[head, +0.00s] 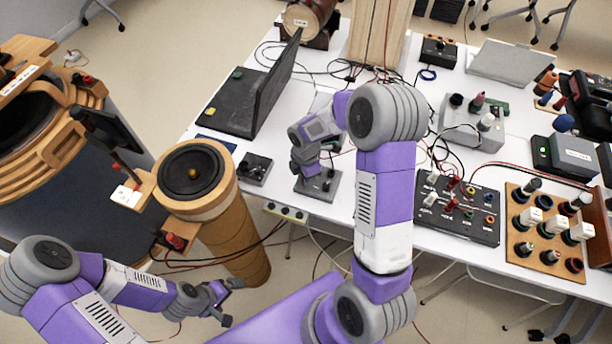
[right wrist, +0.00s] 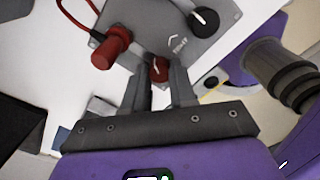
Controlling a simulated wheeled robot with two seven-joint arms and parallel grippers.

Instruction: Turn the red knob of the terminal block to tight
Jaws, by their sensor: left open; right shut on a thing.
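The terminal block is a small grey plate (head: 330,190) near the front edge of the white table; it also shows in the right wrist view (right wrist: 165,22). Its red knob (right wrist: 159,70) has a white mark and sits between the fingertips of my right gripper (right wrist: 160,80), which is shut on it. My right gripper (head: 306,168) is over the block in the head view and hides part of it. My left gripper (head: 226,301) is open and empty, low at the left, away from the table.
A red plug with a cable (right wrist: 112,45) and a black knob (right wrist: 205,20) sit on the same plate. A small dark box (head: 255,169) stands left of it, and a black panel with several sockets (head: 465,222) to the right. A round speaker (head: 192,172) stands before the table.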

